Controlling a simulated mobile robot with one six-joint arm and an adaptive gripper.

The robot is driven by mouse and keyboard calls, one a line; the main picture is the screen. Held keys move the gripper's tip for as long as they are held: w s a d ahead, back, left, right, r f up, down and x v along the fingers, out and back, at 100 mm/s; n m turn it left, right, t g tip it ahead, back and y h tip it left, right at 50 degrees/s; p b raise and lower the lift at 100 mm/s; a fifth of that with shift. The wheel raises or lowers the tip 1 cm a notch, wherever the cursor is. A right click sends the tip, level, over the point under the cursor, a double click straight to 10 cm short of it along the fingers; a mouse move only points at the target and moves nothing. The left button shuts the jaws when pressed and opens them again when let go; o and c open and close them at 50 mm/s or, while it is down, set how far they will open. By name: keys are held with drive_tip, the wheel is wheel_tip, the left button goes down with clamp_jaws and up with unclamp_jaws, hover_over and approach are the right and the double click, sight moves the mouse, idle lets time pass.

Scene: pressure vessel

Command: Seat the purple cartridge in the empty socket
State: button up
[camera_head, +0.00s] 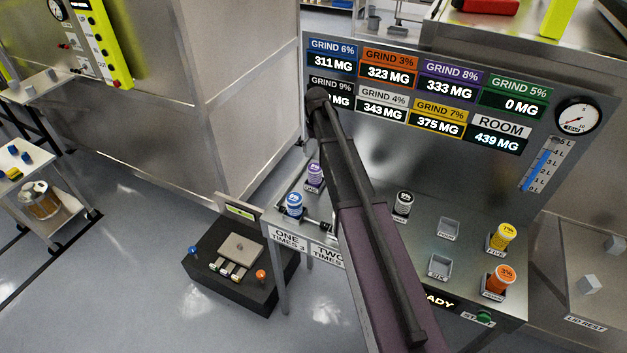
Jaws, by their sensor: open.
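The purple cartridge (315,174) stands upright at the back left of the steel bench, behind a small label. A blue cartridge (294,206) stands in front of it. Two square sockets on the bench show empty: one farther back (447,229) and one nearer (439,266). My arm crosses the middle of the view and hides part of the bench. Dark parts that look like my gripper (319,224) show low beside the blue cartridge, to its right. Most of the gripper is hidden behind my arm, and no cartridge is visible between its fingers.
A grey and white cartridge (403,205), a yellow one (503,237) and an orange one (498,281) stand on the bench. A display panel (460,160) rises behind it. A green button (484,317) is at the front edge. A black box (236,262) sits on the floor at left.

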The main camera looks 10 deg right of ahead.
sight(316, 167)
drive_tip(key=shift+f+b, duration=3.05)
drive_tip(key=shift+f, duration=0.3)
drive_tip(key=shift+s+a+f+b, duration=0.1)
drive_tip(key=shift+a+f+b, duration=0.05)
drive_tip(key=shift+f+b, duration=1.15)
drive_tip(key=shift+s+a+f+b, duration=0.1)
drive_tip(key=shift+f+b, duration=1.2)
drive_tip(key=shift+w, duration=0.1)
drive_tip(key=c, duration=1.2)
